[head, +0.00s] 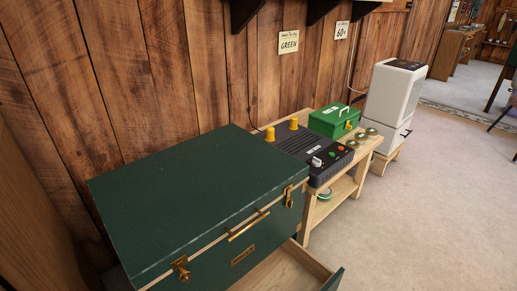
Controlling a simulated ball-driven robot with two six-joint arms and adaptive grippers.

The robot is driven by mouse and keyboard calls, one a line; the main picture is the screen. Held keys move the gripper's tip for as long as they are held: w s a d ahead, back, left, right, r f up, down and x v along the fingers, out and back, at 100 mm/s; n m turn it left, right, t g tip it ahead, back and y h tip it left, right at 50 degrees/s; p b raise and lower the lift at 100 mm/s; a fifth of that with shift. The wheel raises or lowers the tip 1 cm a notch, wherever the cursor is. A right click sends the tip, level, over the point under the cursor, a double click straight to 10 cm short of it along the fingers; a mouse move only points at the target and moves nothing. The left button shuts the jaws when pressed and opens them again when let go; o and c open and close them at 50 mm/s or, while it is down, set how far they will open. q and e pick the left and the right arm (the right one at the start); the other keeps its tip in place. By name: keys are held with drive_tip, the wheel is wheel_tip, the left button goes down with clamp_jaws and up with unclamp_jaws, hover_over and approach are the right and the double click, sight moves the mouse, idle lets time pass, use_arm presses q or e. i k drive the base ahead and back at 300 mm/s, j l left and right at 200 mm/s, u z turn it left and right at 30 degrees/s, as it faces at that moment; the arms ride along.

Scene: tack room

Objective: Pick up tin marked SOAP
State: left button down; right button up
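Several small round tins (362,136) sit on the wooden bench (371,147) in front of a green box, at the right of the head view. Another round tin with green on it (325,194) is on the bench's lower shelf. The tins are too small for me to read any marking, so I cannot tell which one says SOAP. Neither of my grippers is in view.
A dark green trunk (190,190) fills the near left, with an open wooden drawer (285,272) at its lower front. A black control box (315,153), a green box (334,120) and a white machine (392,95) stand beyond. The floor (430,210) to the right is clear.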

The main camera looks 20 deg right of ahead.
sight(354, 144)
drive_tip(key=k+l+z, duration=0.1)
drive_tip(key=k+z, duration=0.25)
drive_tip(key=k+l+z, duration=0.15)
drive_tip(key=z, duration=0.2)
drive_tip(key=i+l, duration=0.3)
drive_tip(key=l, duration=0.15)
drive_tip(key=i+l, duration=0.3)
drive_tip(key=l, duration=0.15)
drive_tip(key=i+l, duration=0.3)
drive_tip(key=l, duration=0.15)
drive_tip(key=i+l, duration=0.3)
drive_tip(key=l, duration=0.15)
